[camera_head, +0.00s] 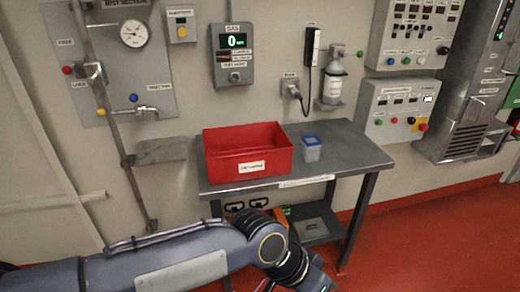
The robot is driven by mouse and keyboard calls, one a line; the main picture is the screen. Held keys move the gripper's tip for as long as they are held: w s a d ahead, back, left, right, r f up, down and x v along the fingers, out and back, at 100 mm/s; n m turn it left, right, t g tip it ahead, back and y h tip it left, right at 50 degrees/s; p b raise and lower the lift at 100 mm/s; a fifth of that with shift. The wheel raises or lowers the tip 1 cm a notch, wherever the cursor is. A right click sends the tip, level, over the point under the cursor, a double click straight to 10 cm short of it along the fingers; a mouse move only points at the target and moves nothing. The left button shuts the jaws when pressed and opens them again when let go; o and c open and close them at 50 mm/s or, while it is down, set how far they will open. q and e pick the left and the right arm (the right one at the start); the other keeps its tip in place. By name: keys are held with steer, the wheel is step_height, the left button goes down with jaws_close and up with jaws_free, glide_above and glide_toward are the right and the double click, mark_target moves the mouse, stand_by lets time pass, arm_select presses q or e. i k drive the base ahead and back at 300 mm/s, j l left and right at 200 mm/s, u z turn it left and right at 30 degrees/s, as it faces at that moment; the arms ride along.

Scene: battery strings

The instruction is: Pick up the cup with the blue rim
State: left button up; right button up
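A small cup with a blue rim (312,149) stands upright on the grey metal table (345,148), to the right of a red bin. My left arm comes in from the lower left and bends downward at the bottom middle of the view, in front of the table. Its gripper is past the bottom edge and cannot be seen. My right arm and gripper do not show. Nothing is seen touching the cup.
The red bin (225,171) with a white label fills the table's left part. Bare tabletop lies right of the cup. A lower shelf (318,230) holds an orange item. Wall panels, a gas meter (232,52) and a bottle (334,82) are behind.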

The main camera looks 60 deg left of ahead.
mark_target(311, 145)
steer(key=u, duration=1.55)
steer(key=i+j, duration=0.15)
steer(key=i, duration=0.3)
steer(key=i+j+u, duration=0.1)
steer(key=i, duration=0.35)
steer(key=i+j, duration=0.2)
steer(key=i, duration=0.25)
steer(key=u, duration=0.05)
